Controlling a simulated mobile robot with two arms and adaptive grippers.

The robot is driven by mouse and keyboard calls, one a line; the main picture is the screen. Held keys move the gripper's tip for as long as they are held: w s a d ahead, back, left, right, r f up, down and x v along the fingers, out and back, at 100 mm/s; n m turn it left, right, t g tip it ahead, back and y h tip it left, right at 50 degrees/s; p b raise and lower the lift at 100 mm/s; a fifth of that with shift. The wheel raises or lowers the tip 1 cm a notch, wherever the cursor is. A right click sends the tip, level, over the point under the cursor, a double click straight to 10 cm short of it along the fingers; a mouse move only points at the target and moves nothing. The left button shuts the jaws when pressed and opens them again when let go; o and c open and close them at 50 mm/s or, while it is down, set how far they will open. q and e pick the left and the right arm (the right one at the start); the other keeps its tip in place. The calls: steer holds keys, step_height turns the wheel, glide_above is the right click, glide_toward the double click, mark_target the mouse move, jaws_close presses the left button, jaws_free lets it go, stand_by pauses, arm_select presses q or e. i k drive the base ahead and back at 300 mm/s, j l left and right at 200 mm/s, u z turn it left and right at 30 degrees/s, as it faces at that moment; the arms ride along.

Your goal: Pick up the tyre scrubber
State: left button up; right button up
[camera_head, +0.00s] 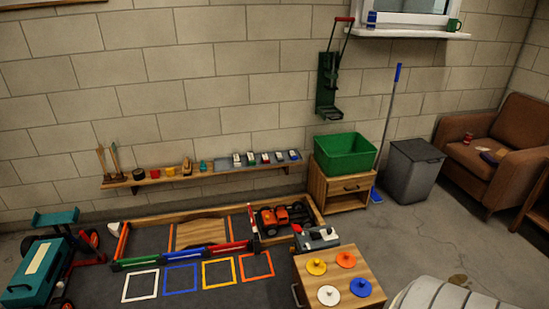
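I cannot single out the tyre scrubber for certain at this size. Two upright wooden-handled tools that look like brushes, a left one (102,163) and a right one (116,160), stand at the left end of the low wall shelf (150,181). Neither of my grippers is in view.
A track mat with coloured squares (201,275) and an orange vehicle (284,215) lies before the shelf. A teal wheeled object (35,277) stands left. A wooden cabinet (372,270) with coloured discs, green bin (345,153) and grey bin (411,172) stand right. Floor near the armchair (480,150) is mostly clear.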

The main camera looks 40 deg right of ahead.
mark_target(202, 166)
steer(key=z, duration=0.9)
steer(key=u, duration=1.35)
steer(key=z, duration=1.35)
steer(key=i+j, duration=0.15)
steer(key=i, duration=0.45)
steer(key=i+j+u, duration=0.1)
steer(key=i, duration=0.45)
